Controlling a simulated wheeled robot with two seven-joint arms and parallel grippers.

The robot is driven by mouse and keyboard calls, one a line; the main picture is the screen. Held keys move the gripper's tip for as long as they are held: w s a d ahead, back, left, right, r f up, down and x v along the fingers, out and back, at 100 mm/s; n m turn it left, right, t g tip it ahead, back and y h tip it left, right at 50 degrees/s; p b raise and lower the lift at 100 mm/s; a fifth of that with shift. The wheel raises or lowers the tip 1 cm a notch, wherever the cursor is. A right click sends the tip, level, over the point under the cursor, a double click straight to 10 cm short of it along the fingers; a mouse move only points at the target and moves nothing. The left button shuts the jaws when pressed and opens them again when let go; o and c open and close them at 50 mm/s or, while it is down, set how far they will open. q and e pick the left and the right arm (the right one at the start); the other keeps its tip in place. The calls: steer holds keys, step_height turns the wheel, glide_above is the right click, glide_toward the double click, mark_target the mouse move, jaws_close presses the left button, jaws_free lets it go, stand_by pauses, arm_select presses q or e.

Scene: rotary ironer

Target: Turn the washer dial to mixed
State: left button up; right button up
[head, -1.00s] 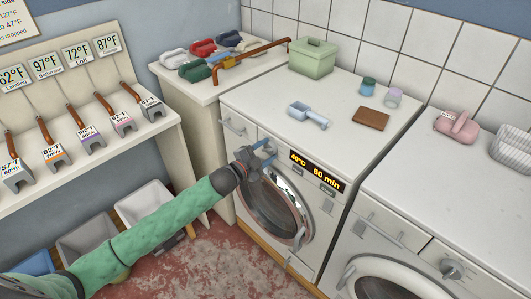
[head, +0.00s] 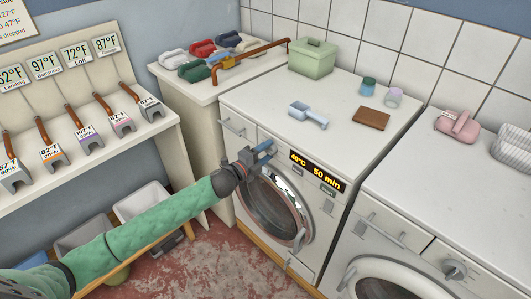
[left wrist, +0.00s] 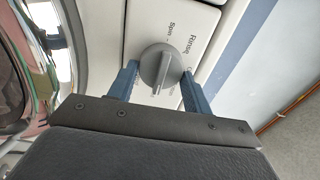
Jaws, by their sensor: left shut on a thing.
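The washer (head: 245,120) stands in the middle of the head view, its round door below the control panel. My left gripper (head: 264,151) is at the panel, with its blue fingers on the dial, which it mostly hides there. In the left wrist view the grey dial (left wrist: 160,66) sits between the two fingers, and the gripper is shut on it. "Spin" and "Rinse" can be read beside the dial; other labels are partly covered. The display (head: 316,171) reads 40°C and 50 min. My right gripper is not in view.
On the washer top are a green box (head: 312,59), a light blue scoop (head: 308,115), two small cups and a brown block (head: 371,116). A second machine (head: 430,215) stands at right.

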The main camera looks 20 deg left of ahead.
arm_select(q)
steer(key=shift+f, duration=0.1)
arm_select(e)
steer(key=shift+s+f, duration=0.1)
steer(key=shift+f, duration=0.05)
arm_select(q)
steer(key=o, duration=1)
steer(key=shift+c, duration=0.2)
steer(key=shift+s+a, duration=0.1)
steer(key=shift+s, duration=0.05)
steer(key=shift+s+a+f, duration=0.1)
steer(key=shift+s+a, duration=0.05)
steer(key=shift+s, duration=0.15)
steer(key=b+v, duration=0.2)
steer(key=v, duration=0.4)
steer(key=shift+s+a, duration=0.15)
steer(key=shift+s, duration=0.2)
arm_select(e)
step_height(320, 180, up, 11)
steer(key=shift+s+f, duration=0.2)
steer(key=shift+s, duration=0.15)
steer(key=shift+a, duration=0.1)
